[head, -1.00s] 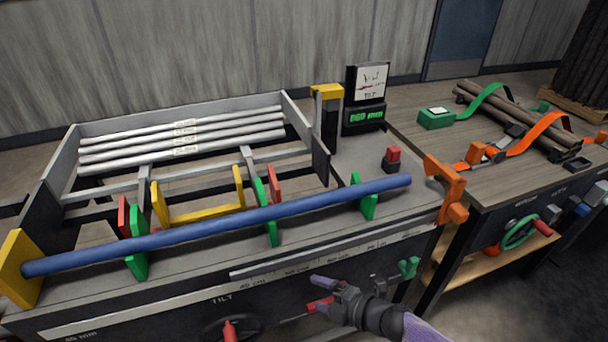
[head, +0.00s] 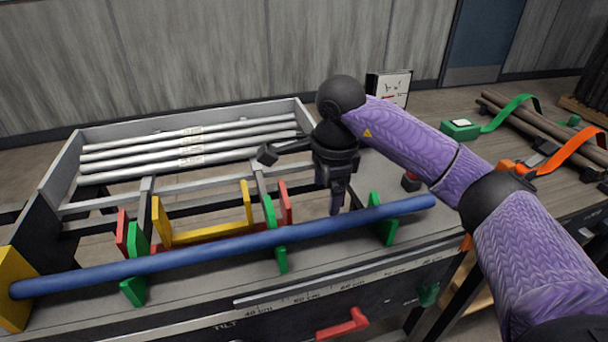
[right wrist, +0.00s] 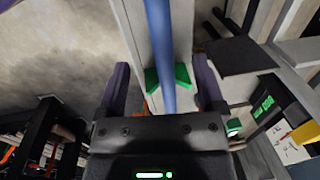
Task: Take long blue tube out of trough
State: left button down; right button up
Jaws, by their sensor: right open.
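The long blue tube (head: 180,248) lies along the front of the bench, its left end against a yellow end block (head: 14,285) and its right part in green V-shaped supports (head: 383,222). My right gripper (head: 337,205) points down just above and behind the tube's right part. In the right wrist view the tube (right wrist: 161,40) runs between the open fingers of my right gripper (right wrist: 163,82), with a green support (right wrist: 182,76) close by; the fingers do not visibly grip it. My left gripper is not in view.
Several pale tubes (head: 190,146) lie in the rack behind. Yellow (head: 205,232) and red (head: 285,203) brackets stand behind the blue tube. A second bench at right holds brown pipes (head: 530,118) and an orange strap (head: 560,148). A red handle (head: 343,325) juts out at the front.

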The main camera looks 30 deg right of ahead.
aim_at(324, 221)
jog(key=f+b, duration=0.1)
jog(key=f, duration=0.2)
jog(key=f+b, duration=0.1)
jog(key=f, duration=0.2)
jog(key=w+f+b, duration=0.1)
jog(key=f, duration=0.2)
jog(key=shift+d+f+b, duration=0.3)
jog(key=shift+f+b, duration=0.05)
jog(key=shift+b, duration=0.05)
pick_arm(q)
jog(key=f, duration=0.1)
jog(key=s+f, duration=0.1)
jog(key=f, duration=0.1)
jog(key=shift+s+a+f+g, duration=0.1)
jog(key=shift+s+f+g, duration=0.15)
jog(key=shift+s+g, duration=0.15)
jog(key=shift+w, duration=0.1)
pick_arm(e)
jog(key=c, duration=1.2)
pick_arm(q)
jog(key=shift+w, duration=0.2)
pick_arm(e)
grip_shut()
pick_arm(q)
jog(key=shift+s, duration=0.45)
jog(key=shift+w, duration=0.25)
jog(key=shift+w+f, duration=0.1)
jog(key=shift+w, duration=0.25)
